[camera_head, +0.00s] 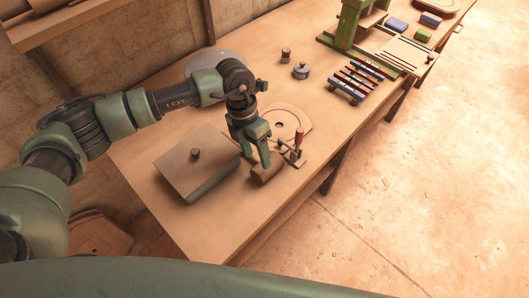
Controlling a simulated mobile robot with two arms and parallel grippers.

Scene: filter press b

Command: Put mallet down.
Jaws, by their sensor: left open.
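The mallet (266,173) is a brown cylindrical head low on the workbench, near its front edge. Its handle is not clearly visible. My left gripper (259,158) points down right above and behind the mallet head, and its fingers are open. The near finger overlaps the head in the picture, so I cannot tell whether they touch. My right gripper is out of view.
A box with a knobbed wooden lid (194,163) stands left of the gripper. A red-handled clamp (297,145) is close on the right, before a round-holed wooden board (288,117). A rack of coloured bars (358,80) and a green press (346,25) stand farther right.

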